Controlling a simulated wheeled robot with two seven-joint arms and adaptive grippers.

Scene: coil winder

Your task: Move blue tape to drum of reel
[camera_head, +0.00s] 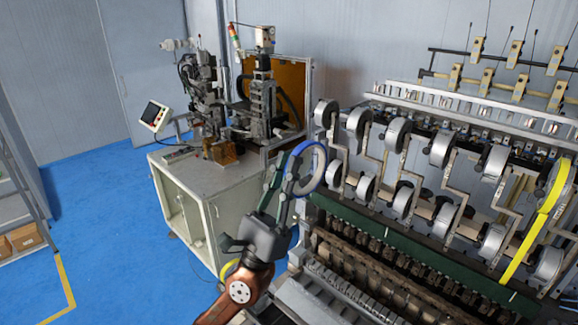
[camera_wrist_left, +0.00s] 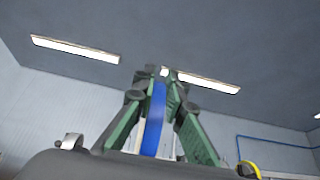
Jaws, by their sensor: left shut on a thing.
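My left gripper (camera_head: 284,178) is shut on the blue tape (camera_head: 322,160), a roll with a blue outer edge and a pale inner ring. In the left wrist view, the blue tape (camera_wrist_left: 154,118) stands on edge between the two green-padded fingers (camera_wrist_left: 163,85). In the head view, the roll is in the air just left of the front reel drums (camera_head: 336,174) of the coil winder; I cannot tell whether it touches one. Several grey drums stand in two rows, and a yellow tape (camera_head: 545,210) runs around drums at the far right. My right gripper is not in view.
A white machine cabinet (camera_head: 200,195) with a small screen (camera_head: 154,115) stands behind on the left. The winder's green rail (camera_head: 400,250) and roller bed (camera_head: 375,275) lie below the drums. The blue floor (camera_head: 110,220) on the left is clear. Shelves with boxes (camera_head: 25,237) stand at the left edge.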

